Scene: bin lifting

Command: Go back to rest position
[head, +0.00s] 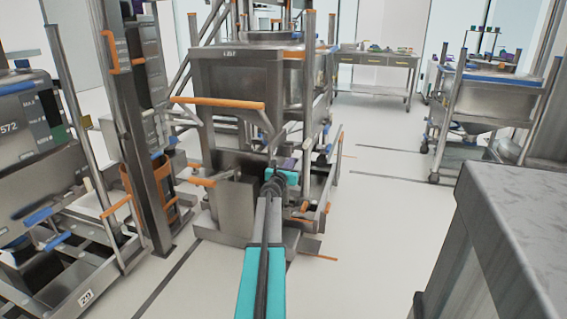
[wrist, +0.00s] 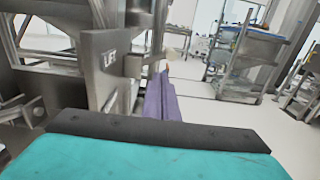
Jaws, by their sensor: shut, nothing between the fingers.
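My arm reaches forward from the bottom middle of the head view, with teal and grey links. My gripper (head: 287,163) is at its far end, in front of the steel bin lifter (head: 235,85), and is small and partly hidden by the wrist. In the wrist view, the purple fingers of my gripper (wrist: 163,92) are together with nothing between them. The labelled steel panel of the lifter (wrist: 105,55) stands just left of the fingers there. Whether the gripper touches the lifter is not clear.
A steel bin on a wheeled frame (head: 490,95) stands at the right. A grey worktop (head: 510,215) fills the near right. Another steel cart (head: 40,130) is at the left. A table with small items (head: 375,65) is at the back. Floor is clear between lifter and worktop.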

